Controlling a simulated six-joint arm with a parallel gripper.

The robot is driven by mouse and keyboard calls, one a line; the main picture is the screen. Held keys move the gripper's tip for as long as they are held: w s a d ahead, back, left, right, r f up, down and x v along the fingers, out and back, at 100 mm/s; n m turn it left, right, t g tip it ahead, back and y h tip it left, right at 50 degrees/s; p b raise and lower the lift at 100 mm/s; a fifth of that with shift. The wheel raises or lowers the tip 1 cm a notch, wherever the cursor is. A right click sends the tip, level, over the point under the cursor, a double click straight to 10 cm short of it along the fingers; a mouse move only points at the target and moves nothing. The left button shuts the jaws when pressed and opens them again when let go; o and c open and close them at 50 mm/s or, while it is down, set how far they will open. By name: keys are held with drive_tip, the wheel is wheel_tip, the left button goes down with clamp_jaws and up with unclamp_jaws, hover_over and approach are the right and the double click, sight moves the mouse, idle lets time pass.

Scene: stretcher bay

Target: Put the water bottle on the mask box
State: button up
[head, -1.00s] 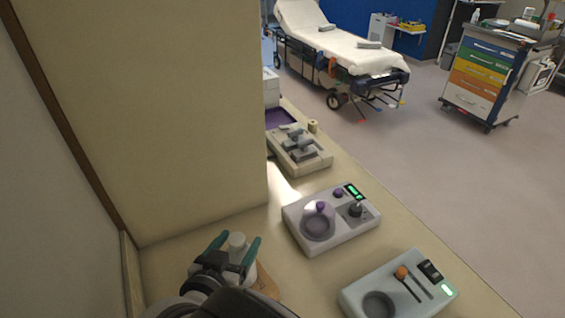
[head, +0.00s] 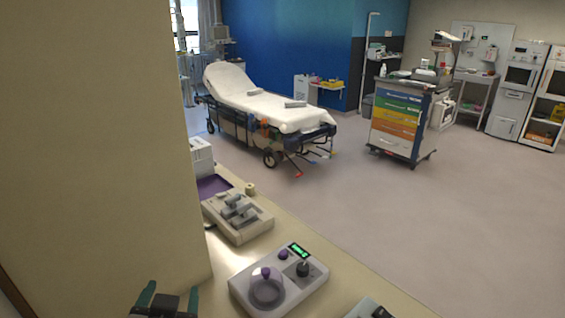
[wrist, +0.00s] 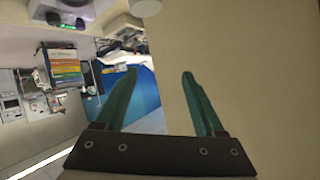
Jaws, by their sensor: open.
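My gripper (head: 170,292) is at the bottom edge of the head view, its green fingers apart and nothing seen between them. In the wrist view my gripper (wrist: 159,74) is also open and empty, with a beige wall close on the right. A small white rounded thing (wrist: 146,7) is cut off at the top of the wrist view, beyond the fingertips; it may be the water bottle's top, but I cannot tell. The bottle is not clearly seen in the head view. A white box (head: 201,154) stands at the counter's far end, partly behind the wall; I cannot tell whether it is the mask box.
The beige wall (head: 95,130) blocks the left. On the counter are a device with a clear dome and knob (head: 280,280), a tray of grey parts (head: 238,216), a purple mat (head: 213,187) and a small roll (head: 250,189). The stretcher (head: 270,108) and drawer cart (head: 397,118) stand beyond open floor.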

drive_tip(key=s+d+f+m+g, duration=0.2)
drive_tip(key=s+d+g, duration=0.2)
drive_tip(key=d, duration=0.5)
drive_tip(key=s+d+f+m+g+h, duration=0.1)
drive_tip(key=s+d+g, duration=0.3)
drive_tip(key=s+d, duration=0.4)
drive_tip(key=s+d+f+m+g+h, duration=0.1)
drive_tip(key=s+d+f+m+g, duration=0.1)
drive_tip(key=s+d, duration=0.4)
drive_tip(key=d+f+g, duration=0.1)
drive_tip(key=d+g, duration=0.1)
drive_tip(key=d, duration=0.1)
drive_tip(key=shift+s+d+f+m, duration=0.3)
drive_tip(key=shift+d+f, duration=0.05)
